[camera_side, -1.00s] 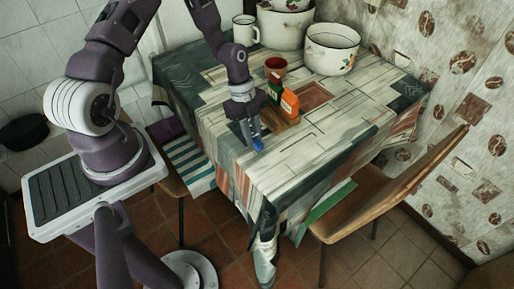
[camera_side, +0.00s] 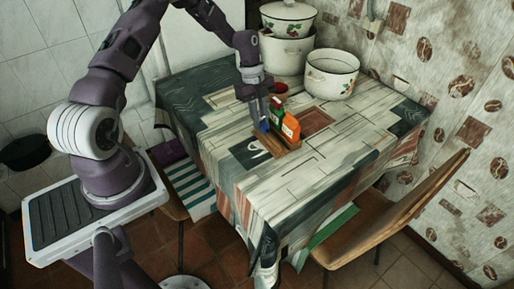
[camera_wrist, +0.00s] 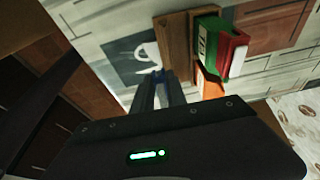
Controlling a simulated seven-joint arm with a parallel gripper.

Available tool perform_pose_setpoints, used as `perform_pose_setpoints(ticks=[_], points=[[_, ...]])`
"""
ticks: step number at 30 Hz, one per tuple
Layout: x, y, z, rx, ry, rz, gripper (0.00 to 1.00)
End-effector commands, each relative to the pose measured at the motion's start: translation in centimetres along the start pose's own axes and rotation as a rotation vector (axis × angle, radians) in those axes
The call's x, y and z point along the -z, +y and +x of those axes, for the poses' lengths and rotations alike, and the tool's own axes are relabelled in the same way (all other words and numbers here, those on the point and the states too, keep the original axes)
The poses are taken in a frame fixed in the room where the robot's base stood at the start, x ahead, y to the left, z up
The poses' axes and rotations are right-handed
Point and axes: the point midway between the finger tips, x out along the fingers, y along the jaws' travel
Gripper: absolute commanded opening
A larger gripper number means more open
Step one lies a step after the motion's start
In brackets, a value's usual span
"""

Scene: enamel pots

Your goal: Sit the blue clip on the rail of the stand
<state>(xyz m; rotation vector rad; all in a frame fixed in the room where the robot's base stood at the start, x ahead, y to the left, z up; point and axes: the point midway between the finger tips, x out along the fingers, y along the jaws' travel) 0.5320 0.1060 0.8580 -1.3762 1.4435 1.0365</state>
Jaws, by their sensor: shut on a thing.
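My gripper (camera_side: 263,119) is shut on the small blue clip (camera_side: 265,127), which is mostly hidden between the fingertips. In the wrist view a bit of the blue clip (camera_wrist: 158,72) shows at the ends of my gripper's fingers (camera_wrist: 160,84). The wooden stand (camera_side: 287,148) is on the table just right of the clip. It also shows in the wrist view (camera_wrist: 173,42). The clip appears beside the stand's near left end; I cannot tell whether it touches the rail.
A dark red cup (camera_side: 284,88) and enamel pots (camera_side: 332,74) are farther back. The table's right front is clear.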

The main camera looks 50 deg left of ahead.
Motion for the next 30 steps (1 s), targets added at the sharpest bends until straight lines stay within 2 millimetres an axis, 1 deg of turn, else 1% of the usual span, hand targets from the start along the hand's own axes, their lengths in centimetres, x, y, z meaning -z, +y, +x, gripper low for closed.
perform_pose_setpoints(ticks=[1, 3, 6, 8, 14, 21, 24, 30], points=[[-1.1, -0.9, -1.1, 0.005, 0.001, 0.003, 0.0], [-2.0, -1.6, -2.4, 0.002, 0.008, 0.011, 0.0], [-2.8, -2.1, -3.4, 0.0, 0.014, 0.018, 0.0], [-2.9, -2.1, -3.4, -0.001, 0.016, 0.02, 0.0], [-3.2, -2.1, -2.2, -0.003, 0.017, 0.02, 0.0], [-3.9, -2.1, 0.2, -0.003, 0.017, 0.02, 0.0], [-4.0, -2.2, 0.6, -0.001, 0.015, 0.02, 0.0], [-4.0, -2.2, 0.7, -0.001, 0.015, 0.02, 0.0]])
